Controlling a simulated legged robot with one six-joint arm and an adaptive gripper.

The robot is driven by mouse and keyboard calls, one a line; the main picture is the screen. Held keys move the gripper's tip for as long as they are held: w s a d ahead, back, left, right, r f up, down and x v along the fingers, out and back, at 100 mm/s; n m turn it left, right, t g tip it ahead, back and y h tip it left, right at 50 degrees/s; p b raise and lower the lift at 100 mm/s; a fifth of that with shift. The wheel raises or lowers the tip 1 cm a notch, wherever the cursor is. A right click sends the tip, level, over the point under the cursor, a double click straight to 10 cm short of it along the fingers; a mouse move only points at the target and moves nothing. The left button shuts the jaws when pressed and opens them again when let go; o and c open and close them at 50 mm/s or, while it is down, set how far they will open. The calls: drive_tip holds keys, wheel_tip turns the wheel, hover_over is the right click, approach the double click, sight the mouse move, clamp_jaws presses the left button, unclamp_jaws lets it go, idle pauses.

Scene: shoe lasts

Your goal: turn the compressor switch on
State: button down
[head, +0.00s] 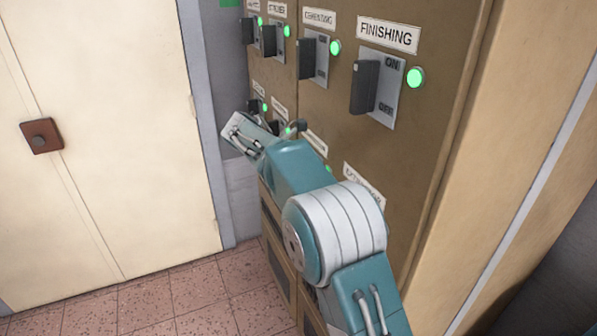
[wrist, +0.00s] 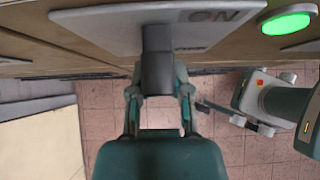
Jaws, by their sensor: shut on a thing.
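In the wrist view, the two fingers of my gripper (wrist: 160,95) are closed around a dark grey switch lever (wrist: 157,70). The lever stands out from a pale switch plate (wrist: 105,22). The lettering ON appears upside down on the plate, to the right of the lever. A green lamp (wrist: 287,22) beside the plate is lit. In the head view my arm reaches to the lower row of switches. There my own arm hides most of the gripper and the held switch, and I cannot read a compressor label.
A brown panel (head: 440,90) carries several switches with lit green lamps, including the finishing switch (head: 364,88) at upper right. A cream door (head: 110,110) with a brown knob (head: 41,136) stands left. The tiled floor (head: 190,292) is clear in front of it.

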drive_tip(key=shift+w+d, duration=0.1)
idle(0.3)
drive_tip(key=c, duration=0.6)
unclamp_jaws()
drive_tip(key=shift+d, duration=0.1)
drive_tip(key=shift+o, duration=0.2)
drive_tip(key=shift+a+r, duration=0.1)
drive_tip(key=shift+a, duration=0.15)
drive_tip(key=v, duration=1.1)
drive_tip(key=shift+a+r, duration=0.25)
